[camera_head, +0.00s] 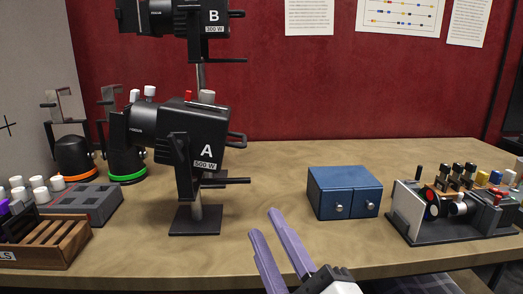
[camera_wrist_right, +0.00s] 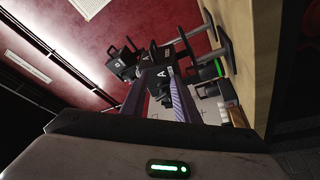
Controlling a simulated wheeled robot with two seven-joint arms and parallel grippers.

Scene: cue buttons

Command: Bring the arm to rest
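My right gripper (camera_head: 263,223) reaches in from the bottom edge of the head view. Its two lavender fingers are apart, with nothing between them, and point up and left over the front of the table. In the right wrist view the fingers (camera_wrist_right: 158,80) are also apart, with lamp A (camera_wrist_right: 165,72) showing in the background beyond them. In the head view, lamp A (camera_head: 205,125) stands on its base to the left of the gripper, with a gap between. My left gripper is not in view.
A blue two-drawer box (camera_head: 345,190) stands right of the gripper. A device with knobs (camera_head: 455,215) is at the far right. A wooden rack (camera_head: 50,240), a grey block (camera_head: 85,203) and lamp heads (camera_head: 75,157) are at left. The wooden table (camera_head: 270,165) is clear in the middle.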

